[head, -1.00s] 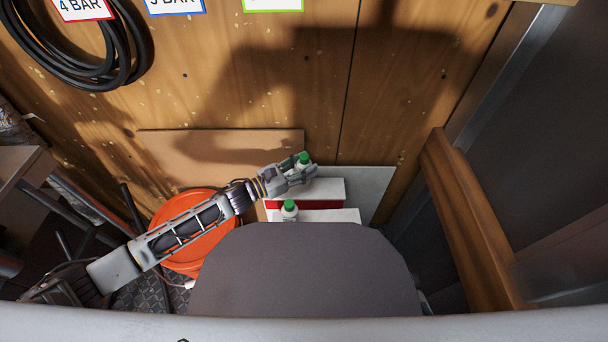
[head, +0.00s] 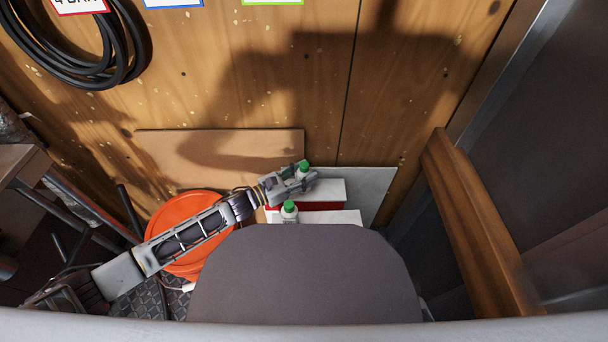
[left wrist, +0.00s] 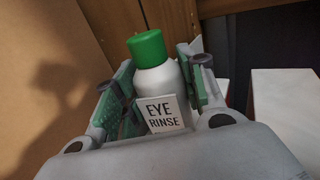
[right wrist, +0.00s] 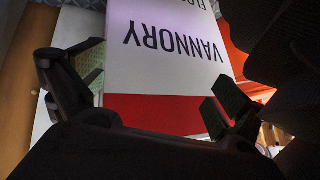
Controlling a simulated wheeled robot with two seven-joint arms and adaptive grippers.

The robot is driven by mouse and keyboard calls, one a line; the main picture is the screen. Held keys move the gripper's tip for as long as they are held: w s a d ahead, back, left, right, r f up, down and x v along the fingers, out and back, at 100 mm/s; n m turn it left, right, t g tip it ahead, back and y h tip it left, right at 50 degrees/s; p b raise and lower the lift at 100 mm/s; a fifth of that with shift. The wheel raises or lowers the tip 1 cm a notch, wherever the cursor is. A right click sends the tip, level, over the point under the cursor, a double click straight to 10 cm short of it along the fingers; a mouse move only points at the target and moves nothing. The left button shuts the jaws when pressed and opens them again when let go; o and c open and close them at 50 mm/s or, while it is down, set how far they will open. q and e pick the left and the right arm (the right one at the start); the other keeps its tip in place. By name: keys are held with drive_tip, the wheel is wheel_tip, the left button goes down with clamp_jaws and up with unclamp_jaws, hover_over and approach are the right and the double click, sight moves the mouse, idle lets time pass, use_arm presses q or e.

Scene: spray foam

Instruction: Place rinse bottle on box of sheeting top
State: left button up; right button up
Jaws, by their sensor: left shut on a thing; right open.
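A white rinse bottle with a green cap (head: 303,168), labelled EYE RINSE, is held upright between the fingers of my left gripper (head: 300,180). The bottle also shows in the left wrist view (left wrist: 152,75). In the head view it appears over the left part of a white and red box (head: 325,190); I cannot tell whether it touches the top. My right gripper (right wrist: 150,85) is open and empty, facing a white and red box lettered VANNORY (right wrist: 165,50). I cannot tell which box holds sheeting.
A second green-capped bottle (head: 289,210) stands by another white box (head: 335,216) in front. An orange reel (head: 185,225) lies to the left. A brown board (head: 220,145) leans on the wooden wall behind. A wooden rail (head: 480,220) stands at right.

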sight(298, 177)
use_arm(q)
drive_tip(key=shift+f, duration=0.1)
use_arm(e)
drive_tip(key=shift+s+f, duration=0.1)
use_arm(q)
drive_tip(key=o, duration=1.1)
use_arm(e)
drive_tip(key=shift+w+r, duration=0.25)
drive_tip(key=shift+r, duration=0.05)
use_arm(q)
drive_tip(key=shift+p+v, duration=0.85)
drive_tip(key=shift+v, duration=3.3)
drive_tip(key=p+v, duration=0.1)
drive_tip(key=v, duration=0.2)
drive_tip(key=shift+s+a, duration=0.15)
drive_tip(key=shift+a, duration=0.2)
use_arm(e)
drive_tip(key=r, duration=0.3)
drive_tip(key=shift+s+d+r+g, duration=0.25)
drive_tip(key=shift+d+r+g, duration=0.05)
drive_tip(key=shift+d, duration=0.1)
